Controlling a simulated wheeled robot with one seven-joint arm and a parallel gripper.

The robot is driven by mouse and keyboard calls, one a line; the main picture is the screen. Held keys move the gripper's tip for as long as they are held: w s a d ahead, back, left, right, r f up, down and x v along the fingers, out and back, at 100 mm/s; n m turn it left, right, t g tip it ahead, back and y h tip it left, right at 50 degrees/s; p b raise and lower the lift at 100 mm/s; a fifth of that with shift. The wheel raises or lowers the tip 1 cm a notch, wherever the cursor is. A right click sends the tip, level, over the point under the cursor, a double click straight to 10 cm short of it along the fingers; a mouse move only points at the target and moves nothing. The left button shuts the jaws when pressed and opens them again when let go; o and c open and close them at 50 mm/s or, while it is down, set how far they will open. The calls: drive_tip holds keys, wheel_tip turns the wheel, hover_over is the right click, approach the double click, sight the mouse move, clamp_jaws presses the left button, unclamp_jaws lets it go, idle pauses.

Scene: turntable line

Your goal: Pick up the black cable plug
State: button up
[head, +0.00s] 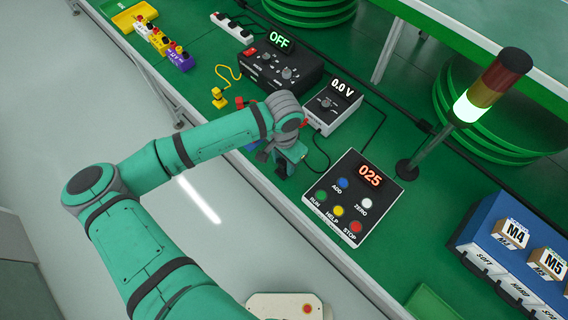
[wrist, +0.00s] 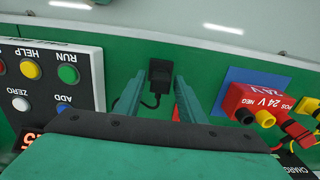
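The black cable plug (wrist: 160,72) lies on the green bench top near its front edge in the wrist view, with a thin black cable curling from it. My gripper (wrist: 159,82) is open, its two teal fingers apart, one on each side of the plug in the picture. I cannot tell whether the fingertips are down at the plug's height. Nothing shows held. In the head view my gripper (head: 287,158) is low over the bench, left of the control box, and the plug is not clearly seen there.
The control box (head: 353,198) with coloured buttons stands close to the right of my gripper in the head view. A 0.0 V meter (head: 332,104) stands behind. In the wrist view a red 24 V block (wrist: 257,103) on a blue patch is to the right. A signal lamp (head: 490,85) stands farther right.

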drive_tip(key=c, duration=0.7)
drive_tip(key=shift+o, duration=0.2)
drive_tip(key=shift+r, duration=0.15)
